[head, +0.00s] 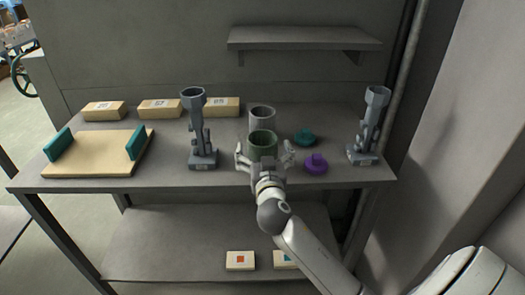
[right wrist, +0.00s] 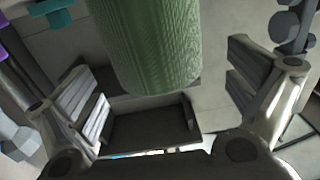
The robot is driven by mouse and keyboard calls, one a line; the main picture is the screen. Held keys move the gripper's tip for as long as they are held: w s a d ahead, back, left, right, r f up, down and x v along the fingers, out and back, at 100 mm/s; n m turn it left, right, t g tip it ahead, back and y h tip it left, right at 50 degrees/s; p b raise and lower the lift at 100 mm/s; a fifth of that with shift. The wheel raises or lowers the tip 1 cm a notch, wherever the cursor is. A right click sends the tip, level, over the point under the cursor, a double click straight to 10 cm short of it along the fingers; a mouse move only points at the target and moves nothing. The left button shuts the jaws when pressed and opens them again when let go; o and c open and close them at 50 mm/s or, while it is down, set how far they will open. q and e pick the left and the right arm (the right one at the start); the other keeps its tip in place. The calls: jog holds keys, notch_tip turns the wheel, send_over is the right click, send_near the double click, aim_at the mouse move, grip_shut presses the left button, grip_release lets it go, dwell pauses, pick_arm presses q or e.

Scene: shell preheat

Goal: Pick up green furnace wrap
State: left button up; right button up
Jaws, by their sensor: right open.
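The green furnace wrap (head: 262,143) is an open-topped cylinder standing upright on the table in the head view. In the right wrist view the green furnace wrap (right wrist: 150,45) fills the upper middle, with a ribbed surface. My right gripper (head: 265,156) is at its near side, with one finger to the left and one to the right. In the right wrist view my right gripper (right wrist: 165,95) is open, its padded fingers spread wide and apart from the wrap. My left gripper is not in view.
A grey cylinder (head: 262,118) stands just behind the wrap. A teal knobbed piece (head: 305,137) and a purple one (head: 315,164) lie to the right. Grey stands (head: 202,130) and (head: 368,128) flank them. A tan board (head: 95,158) with teal end blocks is at left.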

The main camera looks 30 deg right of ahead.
aim_at(261, 133)
jog(key=p+x, duration=0.1)
jog(key=x, duration=0.3)
jog(key=shift+w+d, duration=0.1)
jog(key=shift+d, duration=0.05)
jog(key=c, duration=1.1)
jog(key=shift+r, duration=0.1)
